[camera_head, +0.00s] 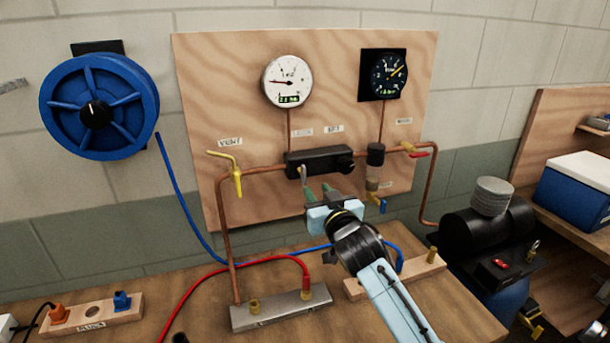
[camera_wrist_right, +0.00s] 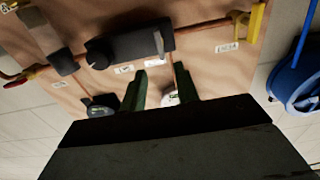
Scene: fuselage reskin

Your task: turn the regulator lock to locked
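The regulator is a black block (camera_head: 320,161) on the copper pipe of the wooden panel, with a round knob at its right end. A small grey lever (camera_head: 303,172), which looks like the regulator lock, hangs at its left part. In the right wrist view the panel appears upside down, with the block (camera_wrist_right: 138,45) and the lever (camera_wrist_right: 158,42) ahead of my fingers. My right gripper (camera_head: 318,188) is just below the block, its two green fingers (camera_wrist_right: 162,80) apart with nothing held. Whether a finger touches the lever cannot be told. My left gripper is out of view.
A white gauge (camera_head: 287,81) and a black gauge (camera_head: 384,75) sit above. A yellow vent valve (camera_head: 236,172) is left of the block, a red-handled valve (camera_head: 416,152) right of it. Hoses cross the bench below, and a black compressor (camera_head: 490,233) stands at right.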

